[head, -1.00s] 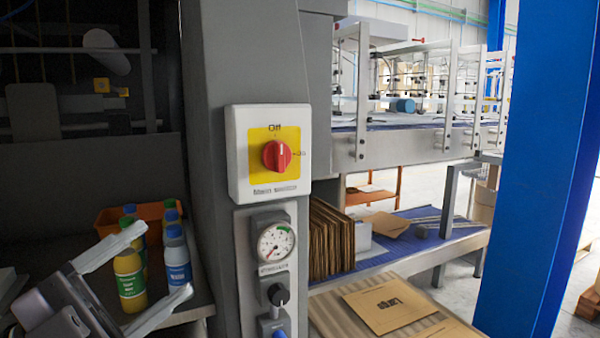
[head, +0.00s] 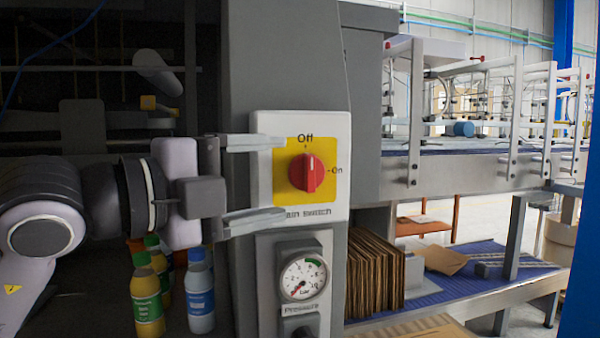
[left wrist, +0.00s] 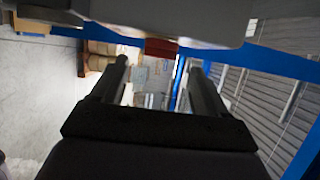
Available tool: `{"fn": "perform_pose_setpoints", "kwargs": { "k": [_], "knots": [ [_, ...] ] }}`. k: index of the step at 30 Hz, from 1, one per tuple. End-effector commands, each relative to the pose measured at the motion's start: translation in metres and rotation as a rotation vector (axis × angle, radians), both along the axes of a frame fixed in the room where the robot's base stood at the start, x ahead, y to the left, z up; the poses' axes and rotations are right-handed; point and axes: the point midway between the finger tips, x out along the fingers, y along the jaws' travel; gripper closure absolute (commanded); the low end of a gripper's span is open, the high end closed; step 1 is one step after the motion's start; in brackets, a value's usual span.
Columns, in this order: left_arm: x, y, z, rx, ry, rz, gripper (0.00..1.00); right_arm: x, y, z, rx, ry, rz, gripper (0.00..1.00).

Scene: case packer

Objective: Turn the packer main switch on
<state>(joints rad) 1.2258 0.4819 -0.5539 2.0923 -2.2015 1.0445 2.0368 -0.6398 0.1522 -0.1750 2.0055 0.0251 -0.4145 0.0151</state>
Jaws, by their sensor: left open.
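The main switch is a red rotary knob (head: 306,173) on a yellow plate in a white box (head: 338,128) on the grey column. The knob stands upright, in line with the "Off" label above it; "On" is to its right. My left gripper (head: 284,178) comes in from the left, open and empty, fingers level, one above and one below the knob's height. The fingertips are left of the knob and overlap the box in the picture. In the left wrist view the red knob (left wrist: 161,47) shows at the top, between the two fingers' directions. My right gripper is out of view.
A pressure gauge (head: 303,278) sits below the switch box. Bottles (head: 200,297) stand at lower left, under my left gripper. Flat cartons (head: 376,272) stand on the right behind the column. A conveyor with posts (head: 480,168) is at right.

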Motion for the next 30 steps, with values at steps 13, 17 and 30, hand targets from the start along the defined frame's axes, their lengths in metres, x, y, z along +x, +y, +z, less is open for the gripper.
{"fn": "perform_pose_setpoints", "kwargs": {
  "k": [13, 17, 30],
  "knots": [
    [0.029, -0.035, 0.0, -0.001, 0.0, -0.003, 0.26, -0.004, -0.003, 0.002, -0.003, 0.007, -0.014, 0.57],
    [0.029, -0.035, 0.0, -0.001, -0.001, -0.003, 0.26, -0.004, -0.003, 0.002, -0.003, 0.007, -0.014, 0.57],
    [0.029, -0.034, 0.0, 0.004, 0.003, -0.004, 0.8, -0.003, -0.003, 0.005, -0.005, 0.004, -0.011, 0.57]
  ]
}}
